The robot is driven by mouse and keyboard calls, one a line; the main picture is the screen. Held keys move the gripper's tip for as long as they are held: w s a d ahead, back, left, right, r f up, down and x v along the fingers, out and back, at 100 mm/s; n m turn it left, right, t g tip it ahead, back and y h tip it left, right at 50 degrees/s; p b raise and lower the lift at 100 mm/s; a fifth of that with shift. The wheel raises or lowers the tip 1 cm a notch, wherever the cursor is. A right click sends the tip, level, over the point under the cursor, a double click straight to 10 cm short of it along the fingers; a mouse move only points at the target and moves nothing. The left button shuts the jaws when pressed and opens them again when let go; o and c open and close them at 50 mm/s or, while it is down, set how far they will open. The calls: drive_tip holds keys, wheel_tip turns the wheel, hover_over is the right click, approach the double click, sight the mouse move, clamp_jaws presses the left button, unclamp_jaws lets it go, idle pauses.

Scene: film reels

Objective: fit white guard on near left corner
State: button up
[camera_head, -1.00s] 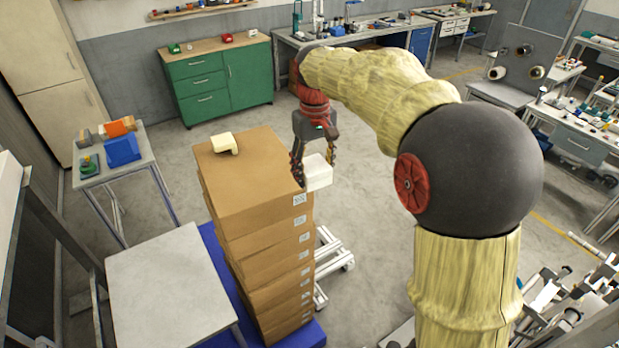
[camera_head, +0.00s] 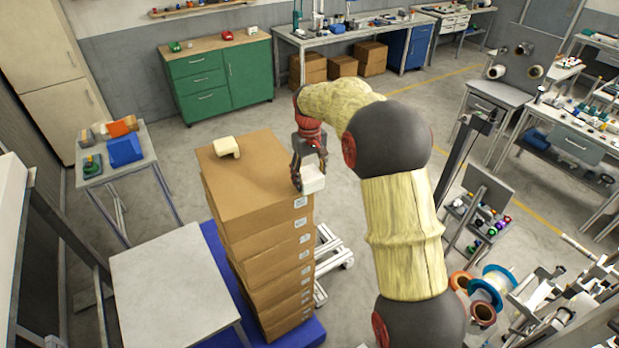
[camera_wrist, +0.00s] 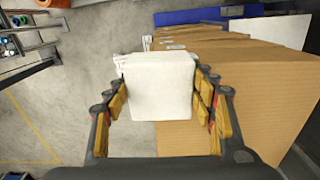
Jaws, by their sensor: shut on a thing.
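My gripper (camera_head: 312,172) is shut on the white guard (camera_head: 314,184), a small white angled block. In the wrist view my gripper (camera_wrist: 160,90) has a finger on each side of the white guard (camera_wrist: 160,85). The stack of cardboard boxes (camera_head: 258,185) stands below and to the left. In the wrist view the box (camera_wrist: 240,75) lies right of and behind the guard. The near left corner of the top is bare.
A cream guard (camera_head: 227,146) sits on the far left edge of the top box. The stack stands on a blue pallet (camera_head: 215,262). A grey table (camera_head: 172,280) is close at left, a white wheeled frame (camera_head: 333,258) at right. Open floor lies behind.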

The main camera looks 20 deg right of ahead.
drive_tip(key=shift+f, duration=0.45)
drive_tip(key=shift+f, duration=0.15)
drive_tip(key=shift+s+f, duration=0.15)
drive_tip(key=shift+f, duration=0.35)
drive_tip(key=o, duration=1.1)
drive_tip(key=shift+f, duration=0.15)
drive_tip(key=shift+o, duration=0.3)
